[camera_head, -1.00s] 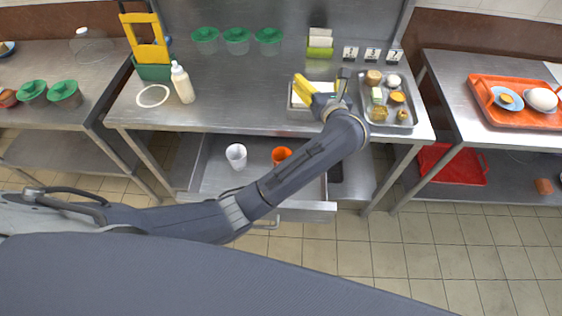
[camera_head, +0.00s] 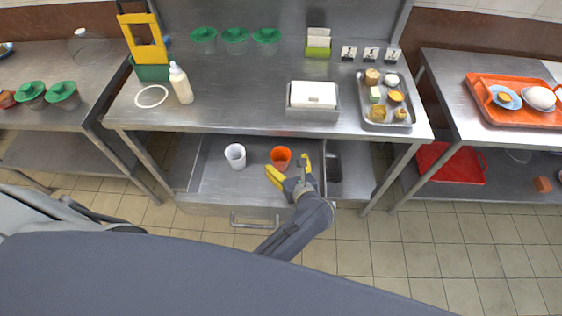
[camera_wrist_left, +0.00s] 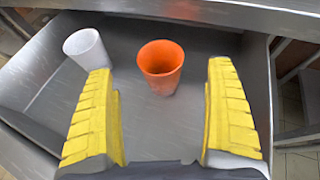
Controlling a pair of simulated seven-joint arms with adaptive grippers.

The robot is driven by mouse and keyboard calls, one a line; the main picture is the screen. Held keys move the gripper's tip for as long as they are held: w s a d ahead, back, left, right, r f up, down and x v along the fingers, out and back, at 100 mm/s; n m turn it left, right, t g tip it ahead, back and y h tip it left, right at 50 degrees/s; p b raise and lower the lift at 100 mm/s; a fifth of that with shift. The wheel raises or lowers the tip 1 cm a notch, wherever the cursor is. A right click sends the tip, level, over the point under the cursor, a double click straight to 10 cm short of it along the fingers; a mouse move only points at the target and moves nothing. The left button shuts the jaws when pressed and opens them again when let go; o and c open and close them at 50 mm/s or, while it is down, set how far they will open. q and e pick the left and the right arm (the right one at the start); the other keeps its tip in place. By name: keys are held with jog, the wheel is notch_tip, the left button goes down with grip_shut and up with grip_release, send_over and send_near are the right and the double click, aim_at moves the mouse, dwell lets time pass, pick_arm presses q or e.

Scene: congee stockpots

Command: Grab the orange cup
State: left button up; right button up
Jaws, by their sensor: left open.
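The orange cup (camera_head: 281,157) stands upright in the open metal drawer (camera_head: 215,187) under the middle counter. It also shows in the left wrist view (camera_wrist_left: 161,66), ahead of and between my two yellow fingers. My left gripper (camera_head: 289,171) is open and empty, at the front right part of the drawer, with its fingers pointing toward the cup. In the left wrist view the open left gripper (camera_wrist_left: 164,115) has a clear gap between its fingers, and the cup is apart from both. My right gripper is not in view.
A white cup (camera_head: 235,156) stands in the drawer to the left of the orange one; it also shows in the wrist view (camera_wrist_left: 87,49). The counter edge (camera_head: 250,130) overhangs the drawer's back. A food tray (camera_head: 390,124) and a white box (camera_head: 313,95) stand on the counter.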

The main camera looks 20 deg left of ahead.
aim_at(278, 150)
pick_arm(q)
jog(key=shift+x, duration=3.4)
jog(key=shift+r, duration=0.1)
jog(key=c, duration=1.3)
